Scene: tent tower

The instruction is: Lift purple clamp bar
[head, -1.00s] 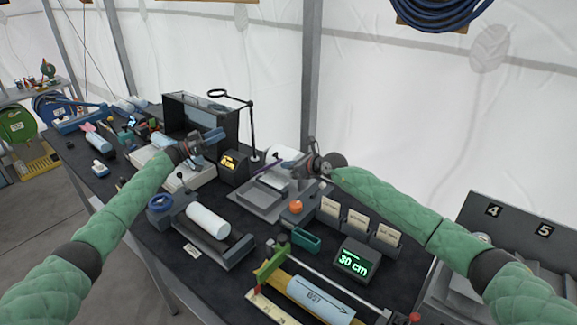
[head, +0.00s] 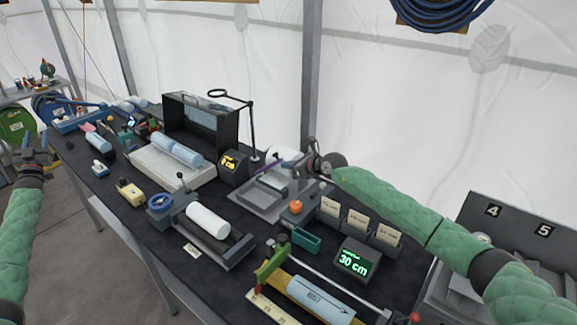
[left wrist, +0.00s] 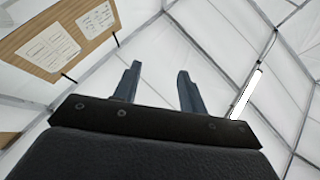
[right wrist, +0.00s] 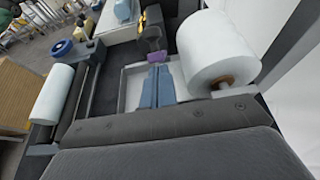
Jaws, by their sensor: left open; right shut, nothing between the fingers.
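The purple clamp bar (head: 268,168) is a thin bar over a grey tray-like stand (head: 252,203), beside a white roll. In the right wrist view a purple piece of it (right wrist: 155,57) shows just beyond my fingertips. My right gripper (head: 304,166) is shut and empty near the bar's right end; its closed fingers (right wrist: 158,72) point at the purple piece, and I cannot tell whether they touch it. My left gripper (head: 38,150) is open and empty, off the table's left edge. In the left wrist view its fingers (left wrist: 157,78) are spread before the tent wall.
A white roll (right wrist: 215,50) stands close right of my right fingers. A white tray (head: 150,168) with a light blue roll (head: 177,150), a magnifier stand (head: 252,125) and a roller cradle with a white cylinder (head: 208,221) crowd the table. Card holders (head: 357,223) stand to the right.

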